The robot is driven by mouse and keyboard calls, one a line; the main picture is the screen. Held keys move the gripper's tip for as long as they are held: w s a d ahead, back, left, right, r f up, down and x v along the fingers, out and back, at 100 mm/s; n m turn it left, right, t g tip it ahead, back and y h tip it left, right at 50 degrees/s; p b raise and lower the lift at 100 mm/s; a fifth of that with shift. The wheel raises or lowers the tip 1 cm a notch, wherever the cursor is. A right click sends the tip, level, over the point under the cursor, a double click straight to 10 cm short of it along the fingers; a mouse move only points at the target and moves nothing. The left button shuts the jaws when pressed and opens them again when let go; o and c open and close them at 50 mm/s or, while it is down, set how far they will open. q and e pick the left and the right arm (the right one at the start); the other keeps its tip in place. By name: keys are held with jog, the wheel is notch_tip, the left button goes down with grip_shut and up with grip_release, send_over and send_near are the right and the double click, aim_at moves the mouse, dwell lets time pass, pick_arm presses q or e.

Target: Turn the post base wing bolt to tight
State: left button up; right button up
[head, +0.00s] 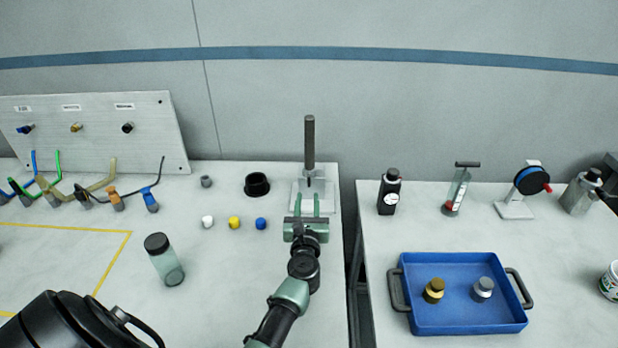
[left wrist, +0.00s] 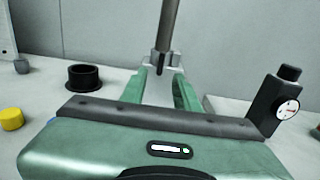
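The dark grey post (head: 310,143) stands upright on a light metal base (head: 327,196) at the back right edge of the left bench. In the left wrist view the post (left wrist: 169,25) rises from a grey clamp-like foot. A small dark upright piece (left wrist: 159,71) at this foot may be the wing bolt; its wings and angle are too small to tell. My left gripper (head: 308,197) points at the base from the front. Its two green fingers are apart, one on each side of the small dark piece, with a visible gap between them (left wrist: 160,82). My right gripper is out of view.
A black cup (head: 257,185), a grey nut-like part (head: 206,181) and white, yellow and blue caps (head: 234,222) lie left of the base. A clear jar (head: 165,260) stands nearer. Right, across a gap, another bench holds a black gauge bottle (head: 390,192) and blue tray (head: 462,326).

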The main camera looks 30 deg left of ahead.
aim_at(309, 182)
pick_arm(q)
jog(key=w, duration=0.1)
jog(key=w+a, duration=0.1)
jog(key=shift+w+a+r, duration=0.3)
jog(key=shift+w+r, duration=0.1)
jog(key=shift+f+x, duration=0.25)
jog(key=shift+x, duration=0.95)
jog(key=shift+w+a+r, duration=0.1)
jog(key=shift+w+a, duration=0.05)
jog(key=shift+w, duration=0.15)
jog(key=c, duration=0.6)
grip_shut()
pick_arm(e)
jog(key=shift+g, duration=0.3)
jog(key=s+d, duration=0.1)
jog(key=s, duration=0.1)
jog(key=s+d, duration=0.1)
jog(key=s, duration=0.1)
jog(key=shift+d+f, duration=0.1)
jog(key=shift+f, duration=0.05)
